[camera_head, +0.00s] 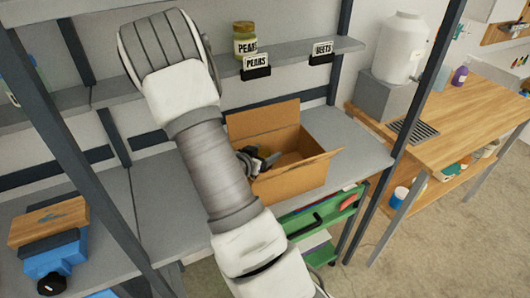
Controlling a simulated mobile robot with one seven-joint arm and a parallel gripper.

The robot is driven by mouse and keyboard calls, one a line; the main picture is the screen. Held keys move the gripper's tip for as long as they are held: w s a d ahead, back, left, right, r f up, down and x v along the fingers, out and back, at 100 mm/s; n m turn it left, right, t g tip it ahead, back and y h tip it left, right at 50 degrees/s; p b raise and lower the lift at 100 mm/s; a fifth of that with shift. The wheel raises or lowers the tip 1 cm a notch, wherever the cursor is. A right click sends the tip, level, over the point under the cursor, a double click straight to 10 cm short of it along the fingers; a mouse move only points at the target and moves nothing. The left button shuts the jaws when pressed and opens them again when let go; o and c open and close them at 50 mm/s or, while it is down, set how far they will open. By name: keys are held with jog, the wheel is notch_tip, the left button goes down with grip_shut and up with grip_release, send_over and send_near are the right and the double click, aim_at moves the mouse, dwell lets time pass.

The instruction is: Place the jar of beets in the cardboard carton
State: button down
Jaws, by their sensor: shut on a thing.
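The open cardboard carton (292,181) stands on the grey lower shelf, flaps spread. My gripper (262,162) is partly hidden behind my arm and reaches into the carton's opening at its left side. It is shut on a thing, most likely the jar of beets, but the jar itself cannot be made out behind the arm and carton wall. The BEETS label (322,52) on the upper shelf has no jar behind it. Whether the held thing touches the carton floor cannot be told.
A jar of pears (245,40) stands on the upper shelf (290,55) behind a PEARS label (256,66). Dark rack posts flank the carton. A green drawer cart (318,222) is below. A wooden table (462,118) with a white dispenser (399,48) stands to the right.

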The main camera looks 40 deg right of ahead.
grip_release()
jog(key=shift+r, duration=0.1)
jog(key=shift+r+p, duration=0.6)
jog(key=shift+p, duration=0.05)
jog(key=v, duration=1.2)
jog(key=w+a+r+n+t+y, duration=0.3)
jog(key=w+a+r+t+y, duration=0.15)
jog(key=w+a+y, duration=0.45)
jog(key=s+a+r+n+t+y, duration=0.1)
jog(key=s+a+r+n+y, duration=0.15)
jog(key=a+r+n, duration=0.55)
jog(key=s+a+r+g+y, duration=0.1)
jog(key=s+a+r+y, duration=0.2)
jog(key=s+a, duration=0.4)
jog(key=s+d+r+n+g+h, duration=0.1)
jog(key=s+d+r+n+g, duration=0.1)
jog(key=s, duration=0.9)
jog(key=shift+d+n+g, duration=0.2)
jog(key=shift+n+g, duration=0.15)
jog(key=shift+n, duration=0.55)
